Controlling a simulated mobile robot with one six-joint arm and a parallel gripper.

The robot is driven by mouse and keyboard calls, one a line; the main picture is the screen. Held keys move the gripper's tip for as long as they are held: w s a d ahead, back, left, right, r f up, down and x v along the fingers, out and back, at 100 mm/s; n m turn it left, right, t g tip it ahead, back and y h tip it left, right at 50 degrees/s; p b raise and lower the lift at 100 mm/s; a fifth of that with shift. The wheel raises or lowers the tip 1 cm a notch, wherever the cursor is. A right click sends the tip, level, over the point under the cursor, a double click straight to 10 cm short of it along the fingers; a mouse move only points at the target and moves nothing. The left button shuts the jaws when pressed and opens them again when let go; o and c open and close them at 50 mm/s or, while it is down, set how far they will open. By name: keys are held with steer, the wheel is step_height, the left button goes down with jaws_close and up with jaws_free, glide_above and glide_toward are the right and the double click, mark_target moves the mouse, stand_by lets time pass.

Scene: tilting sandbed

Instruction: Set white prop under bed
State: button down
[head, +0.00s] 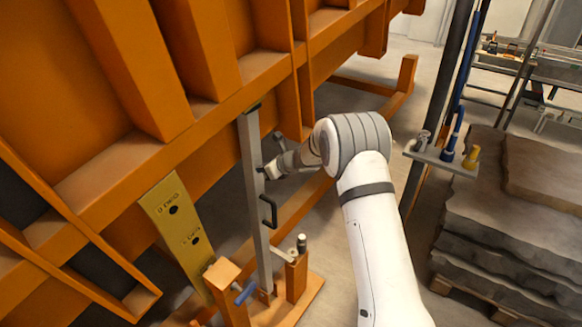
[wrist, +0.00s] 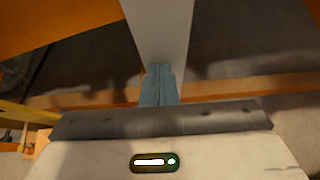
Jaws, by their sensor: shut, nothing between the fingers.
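The white prop (head: 252,190), a pale grey-white post with two black handles, stands nearly upright. Its dark top pad meets the lower beam of the orange bed (head: 185,128); I cannot tell whether it bears load. Its foot is between short orange posts on an orange base (head: 312,292). My gripper (head: 268,172) is beside the prop's upper handle, on its right. In the wrist view the shut fingers (wrist: 158,84) point at the prop (wrist: 160,30), which fills the upper middle. The fingers hold nothing. Whether they touch the prop is unclear.
A yellow plate with holes (head: 177,222) hangs left of the prop. A blue-handled pin (head: 243,292) is at the left orange post. On the right, a small shelf (head: 440,160) carries several tools, and stacked slabs (head: 500,215) stand on a pallet. Floor shows behind my arm.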

steer(key=b+v, duration=0.2)
steer(key=v, duration=1.1)
steer(key=shift+b, duration=0.3)
steer(key=shift+d, duration=0.1)
steer(key=s+d+r+n+g+h, duration=0.1)
steer(key=s+d+r+n+h, duration=0.2)
steer(key=s+n, duration=0.55)
steer(key=s+d+r+n+g, duration=0.25)
steer(key=s+r+n, duration=0.25)
steer(key=s, duration=0.7)
steer(key=s+d+n+h, duration=0.3)
steer(key=s+d+n, duration=0.2)
steer(key=s, duration=0.5)
steer(key=s+d+n+h, duration=0.3)
steer(key=s+d+n, duration=0.3)
steer(key=s, duration=0.4)
steer(key=shift+d+f, duration=0.35)
steer(key=shift+f, duration=0.05)
